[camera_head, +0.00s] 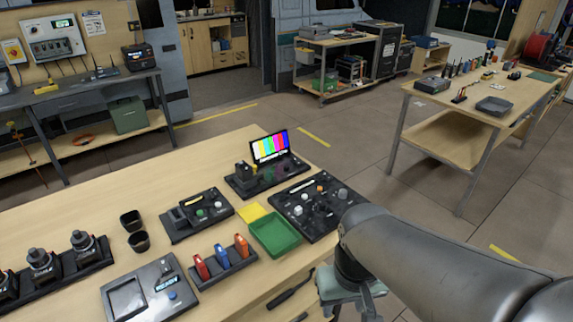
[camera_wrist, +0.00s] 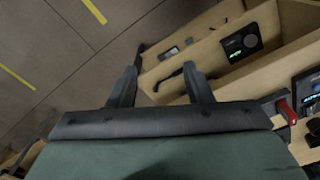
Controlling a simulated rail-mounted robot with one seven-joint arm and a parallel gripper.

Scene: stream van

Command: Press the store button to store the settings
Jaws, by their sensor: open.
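I cannot read which button is the store button. Candidate panels on the wooden bench are a dark panel with several knobs and buttons (camera_head: 318,204), a black unit with green and white buttons (camera_head: 197,214), and a grey device with a blue button and small display (camera_head: 150,288). My gripper (camera_head: 348,308) is at the bench's right front edge, partly cut off by the frame bottom. In the wrist view my gripper (camera_wrist: 160,88) is open, with nothing between its fingers, pointing past the bench edge towards the floor and an open drawer.
The drawer (camera_wrist: 222,60) holds small dark items. Floor lies right of the bench.

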